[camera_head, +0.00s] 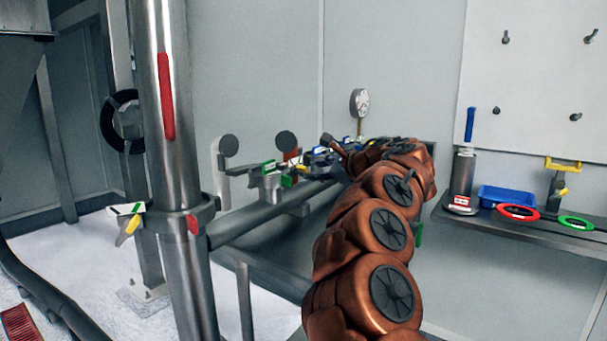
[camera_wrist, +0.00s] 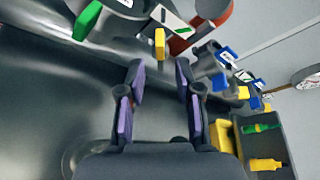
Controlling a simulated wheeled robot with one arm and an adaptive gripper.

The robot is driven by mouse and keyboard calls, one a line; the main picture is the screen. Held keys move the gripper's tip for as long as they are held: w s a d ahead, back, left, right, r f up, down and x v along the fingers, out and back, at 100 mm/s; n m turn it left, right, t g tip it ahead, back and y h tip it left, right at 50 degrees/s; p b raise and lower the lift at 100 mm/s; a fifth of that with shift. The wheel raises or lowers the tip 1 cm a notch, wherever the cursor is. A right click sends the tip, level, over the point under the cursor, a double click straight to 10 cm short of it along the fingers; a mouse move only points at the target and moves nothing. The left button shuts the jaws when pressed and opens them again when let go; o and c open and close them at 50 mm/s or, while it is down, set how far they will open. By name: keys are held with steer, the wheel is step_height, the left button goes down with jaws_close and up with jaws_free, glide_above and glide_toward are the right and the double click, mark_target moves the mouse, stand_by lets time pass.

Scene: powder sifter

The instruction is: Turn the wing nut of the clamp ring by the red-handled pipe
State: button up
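In the wrist view, a yellow wing nut (camera_wrist: 160,43) stands just beyond and between my fingertips, below a white, black and green tag (camera_wrist: 170,17). A red curved part (camera_wrist: 208,30) lies right of it. My gripper (camera_wrist: 160,70) is open and empty, its two purple-padded fingers apart and not touching the nut. In the head view, a red part (camera_head: 291,156) shows in the row of clamped pipes; my copper arm reaches toward that row and the gripper's fingers cannot be made out. A tall steel pipe (camera_head: 185,270) in front bears a red strip (camera_head: 166,97).
The tall pipe's collar has another yellow wing nut (camera_head: 132,226). Green (camera_wrist: 87,20) and blue (camera_wrist: 228,55) clamp parts flank the wrist view's nut. A gauge (camera_head: 359,103) stands behind. A right-hand shelf (camera_head: 455,212) holds a blue tray (camera_head: 507,198) and red and green rings.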

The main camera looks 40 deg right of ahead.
mark_target(307, 171)
steer(key=x, duration=0.5)
steer(key=shift+w, duration=0.3)
steer(key=shift+w+f+p, duration=0.3)
steer(key=shift+w, duration=0.3)
jaws_close()
